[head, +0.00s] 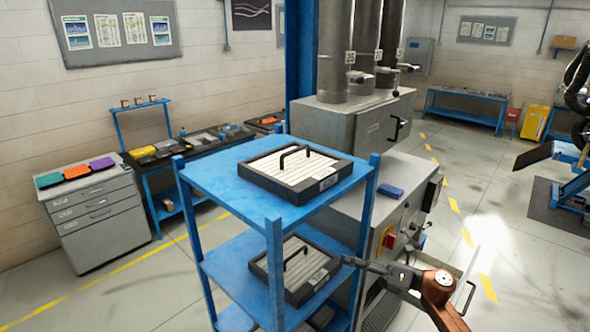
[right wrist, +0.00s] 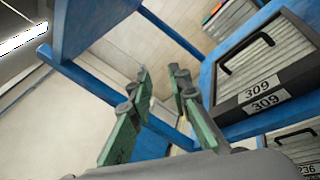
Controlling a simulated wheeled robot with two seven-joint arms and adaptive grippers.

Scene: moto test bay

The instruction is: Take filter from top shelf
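A blue rack (head: 223,181) stands in the middle of the head view. A pleated filter (head: 292,172) with a dark frame and black handle lies on its top shelf. A similar filter (head: 297,270) lies on the shelf below. My right gripper (head: 347,261) is at the rack's right side, near the lower filter's level and below the top one. In the right wrist view my right gripper (right wrist: 162,95) is open, with nothing between its green fingers. A filter labelled 309 (right wrist: 265,65) shows to their right; I cannot tell which shelf it is on. My left gripper is out of view.
A grey machine (head: 355,125) with pipes stands close behind the rack. A grey drawer cabinet (head: 100,220) and a workbench (head: 190,150) are at the left. Another filter labelled 236 (right wrist: 300,148) shows low in the right wrist view. Floor at the right is open.

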